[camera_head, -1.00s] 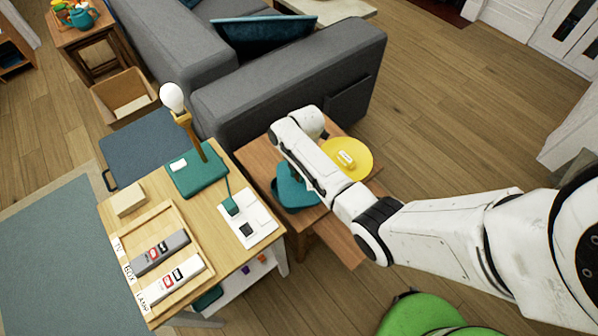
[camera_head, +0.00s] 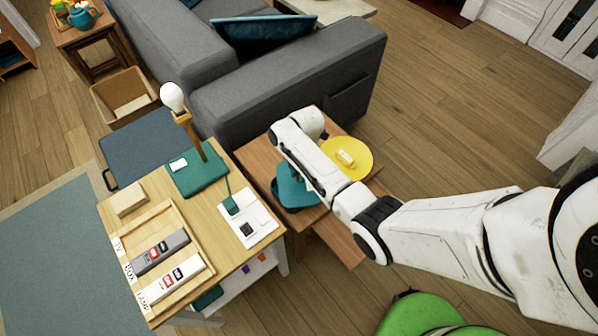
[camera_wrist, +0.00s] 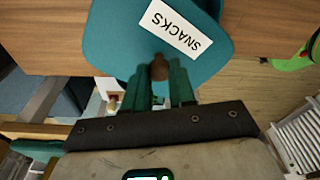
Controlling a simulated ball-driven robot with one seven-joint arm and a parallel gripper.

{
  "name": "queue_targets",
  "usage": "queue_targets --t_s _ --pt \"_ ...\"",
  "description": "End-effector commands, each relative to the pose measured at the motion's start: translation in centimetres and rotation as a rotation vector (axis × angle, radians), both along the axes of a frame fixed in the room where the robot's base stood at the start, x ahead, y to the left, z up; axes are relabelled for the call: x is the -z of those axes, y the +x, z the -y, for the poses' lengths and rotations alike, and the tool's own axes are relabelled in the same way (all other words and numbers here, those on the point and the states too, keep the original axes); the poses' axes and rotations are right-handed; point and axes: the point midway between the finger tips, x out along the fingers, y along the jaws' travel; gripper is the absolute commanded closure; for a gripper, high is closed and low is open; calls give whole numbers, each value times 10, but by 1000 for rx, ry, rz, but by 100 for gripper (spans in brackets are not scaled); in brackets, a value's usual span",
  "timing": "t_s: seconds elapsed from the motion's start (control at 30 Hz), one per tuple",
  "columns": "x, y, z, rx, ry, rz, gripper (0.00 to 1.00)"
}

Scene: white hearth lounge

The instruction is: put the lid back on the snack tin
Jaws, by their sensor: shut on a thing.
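A teal lid (camera_wrist: 125,40) with a white "SNACKS" label and a brown knob fills the top of the wrist view. My gripper (camera_wrist: 160,78) is shut on the knob with its dark green fingers. In the head view the lid (camera_head: 291,183) looks tilted, at the left of my arm, over the wooden side table (camera_head: 256,158). The teal snack tin (camera_head: 300,207) shows just below it there, partly hidden by the lid and my arm. I cannot tell whether lid and tin touch.
A yellow round piece (camera_head: 362,168) with a small pale label lies on the side table to the right. The grey sofa (camera_head: 290,80) stands behind. A work table (camera_head: 200,235) with a lamp (camera_head: 172,97) is on the left, and a green seat (camera_head: 430,318) is in front.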

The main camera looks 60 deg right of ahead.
Motion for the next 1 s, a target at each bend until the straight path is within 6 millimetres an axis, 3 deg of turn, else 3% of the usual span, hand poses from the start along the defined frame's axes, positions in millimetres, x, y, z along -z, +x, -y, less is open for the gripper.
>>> queue_targets --t_s 0.37,0.4,0.7,0.87,1.0 --pt "0 0 0 0 0 0 100" --pt "0 0 0 0 0 0 74" --pt "0 0 0 0 0 0 46" --pt "0 0 0 0 0 1 46" --pt "0 0 0 0 0 0 33"
